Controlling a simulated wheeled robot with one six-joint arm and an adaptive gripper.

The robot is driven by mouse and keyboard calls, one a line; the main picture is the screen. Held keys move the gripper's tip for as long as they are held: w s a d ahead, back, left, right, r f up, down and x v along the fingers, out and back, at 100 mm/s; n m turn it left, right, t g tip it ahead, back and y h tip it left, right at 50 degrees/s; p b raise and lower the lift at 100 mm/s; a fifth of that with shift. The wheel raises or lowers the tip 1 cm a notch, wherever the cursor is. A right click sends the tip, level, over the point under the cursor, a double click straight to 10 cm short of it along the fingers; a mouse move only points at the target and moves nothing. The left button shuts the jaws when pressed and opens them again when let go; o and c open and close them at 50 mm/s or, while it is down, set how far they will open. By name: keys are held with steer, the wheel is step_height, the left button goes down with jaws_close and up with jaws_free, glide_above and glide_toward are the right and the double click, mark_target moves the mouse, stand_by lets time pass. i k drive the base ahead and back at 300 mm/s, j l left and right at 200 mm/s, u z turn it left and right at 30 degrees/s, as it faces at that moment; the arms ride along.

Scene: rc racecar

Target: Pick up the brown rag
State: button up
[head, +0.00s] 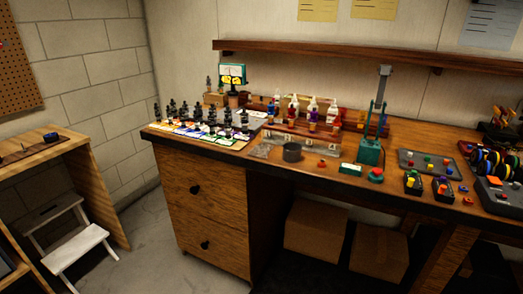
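No thing in the head view is plainly a brown rag. A small greyish-brown patch (262,151) lies near the front edge of the workbench (200,157), just left of a dark round cup (292,152); it may be cloth, but it is too small to tell. My gripper is not in view.
Cardboard boxes (315,229) stand below. A white step stool (72,243) stands at left. The floor (150,250) before the drawers is clear.

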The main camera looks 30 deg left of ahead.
mark_target(263, 151)
steer(key=i+j, duration=0.15)
steer(key=j, duration=0.25)
steer(key=i+j, duration=0.1)
steer(key=j, duration=0.3)
steer(key=i+j, duration=0.15)
steer(key=j, duration=0.25)
steer(key=i+j, duration=0.1)
steer(key=j, duration=0.3)
steer(key=i+j, duration=0.15)
steer(key=j, duration=0.25)
steer(key=u, duration=0.05)
